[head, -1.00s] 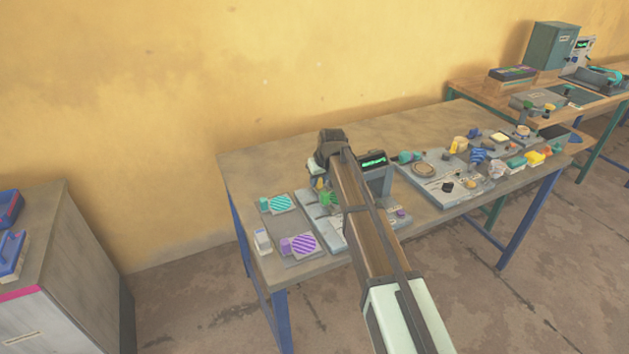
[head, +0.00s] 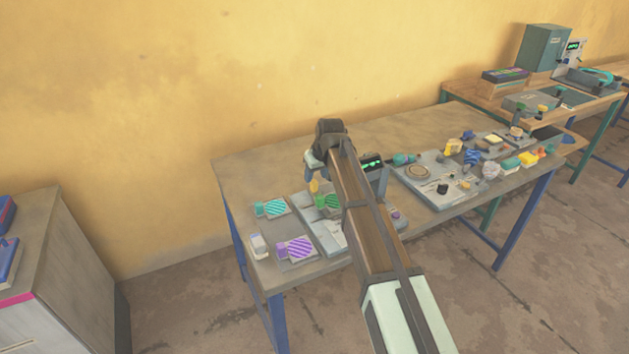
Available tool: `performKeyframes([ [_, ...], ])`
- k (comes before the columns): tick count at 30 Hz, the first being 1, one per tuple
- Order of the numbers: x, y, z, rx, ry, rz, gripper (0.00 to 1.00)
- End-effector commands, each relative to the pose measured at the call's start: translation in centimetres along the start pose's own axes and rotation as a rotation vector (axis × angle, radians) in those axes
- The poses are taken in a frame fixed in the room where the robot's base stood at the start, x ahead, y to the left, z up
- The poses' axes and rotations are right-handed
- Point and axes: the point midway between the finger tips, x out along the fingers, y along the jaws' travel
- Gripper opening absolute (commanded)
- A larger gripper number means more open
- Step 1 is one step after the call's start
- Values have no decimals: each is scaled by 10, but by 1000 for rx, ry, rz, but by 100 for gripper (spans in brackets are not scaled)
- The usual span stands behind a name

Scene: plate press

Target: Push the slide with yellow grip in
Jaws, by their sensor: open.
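The yellow grip (head: 314,187) of the slide shows as a small upright yellow piece at the back of the grey press plate (head: 312,226). The slide under it is too small and too covered to make out. My gripper (head: 312,174) is at the far end of my arm, just above and beside the yellow grip. It is open, with its fingers pointing down. I cannot tell whether it touches the grip. My arm hides the right part of the press.
A green piece (head: 326,202) stands close to the yellow grip. A teal-striped plate (head: 274,207) and a purple-striped plate (head: 300,248) lie left of the press. A grey unit with a green display (head: 373,163) stands behind my arm. The table's back left is clear.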

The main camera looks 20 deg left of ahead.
Motion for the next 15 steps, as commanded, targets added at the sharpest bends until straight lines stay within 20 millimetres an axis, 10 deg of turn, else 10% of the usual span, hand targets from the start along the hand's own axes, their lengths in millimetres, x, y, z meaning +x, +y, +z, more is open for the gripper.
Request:
performKeyframes([
  [15,-77,0,0,1,0,0,49],
])
